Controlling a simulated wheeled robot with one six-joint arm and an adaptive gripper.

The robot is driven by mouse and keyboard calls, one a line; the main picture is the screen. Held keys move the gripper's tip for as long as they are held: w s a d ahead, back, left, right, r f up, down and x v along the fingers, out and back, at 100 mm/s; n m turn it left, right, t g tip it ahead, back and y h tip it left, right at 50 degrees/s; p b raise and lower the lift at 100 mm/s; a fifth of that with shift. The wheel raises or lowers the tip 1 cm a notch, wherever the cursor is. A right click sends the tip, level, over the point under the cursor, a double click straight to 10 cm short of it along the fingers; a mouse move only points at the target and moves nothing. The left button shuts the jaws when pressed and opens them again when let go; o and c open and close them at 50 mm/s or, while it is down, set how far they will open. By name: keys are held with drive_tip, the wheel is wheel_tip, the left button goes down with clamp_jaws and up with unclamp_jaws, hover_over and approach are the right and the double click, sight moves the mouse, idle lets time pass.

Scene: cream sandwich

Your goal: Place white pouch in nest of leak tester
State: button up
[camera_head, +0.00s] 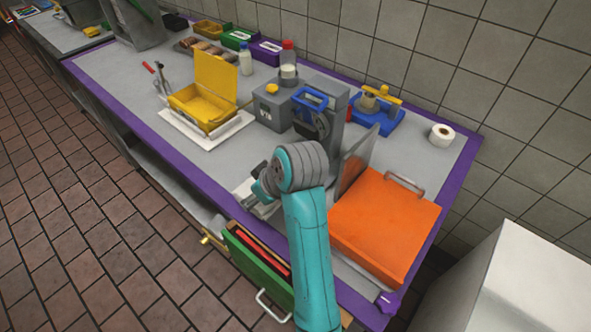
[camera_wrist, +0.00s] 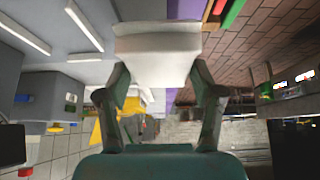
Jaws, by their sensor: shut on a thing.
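My gripper (camera_wrist: 155,85) is shut on the white pouch (camera_wrist: 157,48), which spans both fingertips in the wrist view. In the head view my gripper (camera_head: 258,190) is over the front edge of the bench, left of my teal arm, and the pouch is mostly hidden there. No label names the leak tester. A grey machine (camera_head: 340,108) with a blue-handled front stands beyond my arm. An open yellow box (camera_head: 215,80) with a raised lid stands further left. I cannot tell which holds the nest. The pouch is apart from both.
An orange box (camera_head: 385,225) with an upright clear panel is right of my arm. A grey box with a yellow knob (camera_head: 272,104) adjoins the machine. A green drawer (camera_head: 255,262) stands open at the front. Bare bench (camera_head: 190,148) lies left.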

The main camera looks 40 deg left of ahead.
drive_tip(key=w, duration=0.8)
drive_tip(key=w+d, duration=0.1)
drive_tip(key=w, duration=0.3)
drive_tip(key=shift+w, duration=0.25)
drive_tip(key=shift+f, duration=1.75)
drive_tip(key=o, duration=1.2)
drive_tip(key=shift+f, duration=0.1)
drive_tip(key=shift+o, duration=0.2)
drive_tip(key=v, duration=1.2)
